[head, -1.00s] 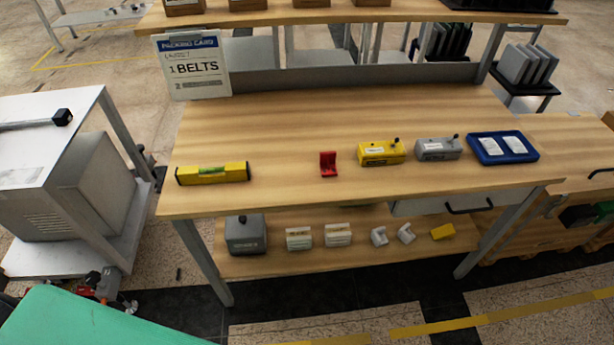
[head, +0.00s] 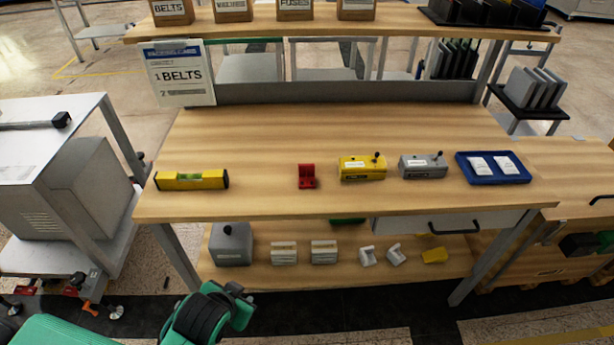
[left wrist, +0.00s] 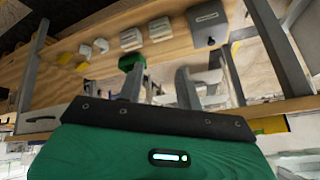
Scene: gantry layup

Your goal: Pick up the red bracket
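The red bracket (head: 307,176) stands on the wooden workbench (head: 300,205), between a yellow spirit level and a yellow box-shaped fixture. Nothing touches it. My left gripper (head: 236,300) is low in front of the bench in the head view, below and left of the bracket and well apart from it. In the left wrist view its two grey fingers (left wrist: 158,80) stand apart with nothing held between them. The bracket cannot be made out in that view. My right gripper is not in view.
The yellow level (head: 191,180) lies left; the yellow fixture (head: 362,168), grey fixture (head: 423,166) and blue tray (head: 462,168) are right. The bench's front edge lies between my left gripper and the bracket. A lower shelf (head: 300,272) holds several blocks. A card (head: 180,75) stands behind.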

